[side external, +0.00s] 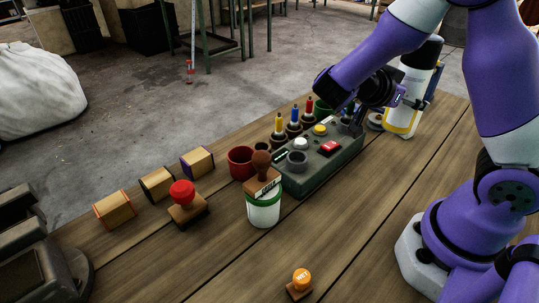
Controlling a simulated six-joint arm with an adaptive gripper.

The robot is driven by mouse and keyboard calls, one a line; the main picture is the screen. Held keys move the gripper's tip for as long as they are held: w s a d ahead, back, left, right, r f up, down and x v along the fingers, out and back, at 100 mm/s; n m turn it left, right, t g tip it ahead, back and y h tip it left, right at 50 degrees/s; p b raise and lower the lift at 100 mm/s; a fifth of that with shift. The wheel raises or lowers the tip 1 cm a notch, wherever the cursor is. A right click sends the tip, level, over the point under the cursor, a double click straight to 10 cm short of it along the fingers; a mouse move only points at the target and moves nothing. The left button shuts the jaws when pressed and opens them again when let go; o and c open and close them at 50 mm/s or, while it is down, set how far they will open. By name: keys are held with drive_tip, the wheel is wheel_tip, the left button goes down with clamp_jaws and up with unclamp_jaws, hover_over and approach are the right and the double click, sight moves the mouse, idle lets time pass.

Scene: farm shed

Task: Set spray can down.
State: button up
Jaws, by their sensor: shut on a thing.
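The spray can (405,110) is a white cylinder with a black cap and a yellow band near its base. It stands upright at the far right end of the wooden table (345,215), in the side external view. My gripper (402,98) is shut on the can's side, reaching it from the left. My wrist hides part of the fingers. The can's base is at or very near the table top; I cannot tell whether it touches.
A grey-green tray (325,165) with several small items stands left of the can. A white cup (264,210), red cup (241,162), red-topped stamp (185,203) and orange-topped stamp (301,282) stand farther left and nearer.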

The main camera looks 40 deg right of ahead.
sight(395, 133)
drive_tip(key=shift+s+a+f, duration=0.2)
drive_tip(key=shift+s+f, duration=0.55)
drive_tip(key=shift+s, duration=0.2)
wheel_tip(395, 133, down, 7)
drive_tip(key=shift+r, duration=0.1)
drive_tip(key=o, duration=1.3)
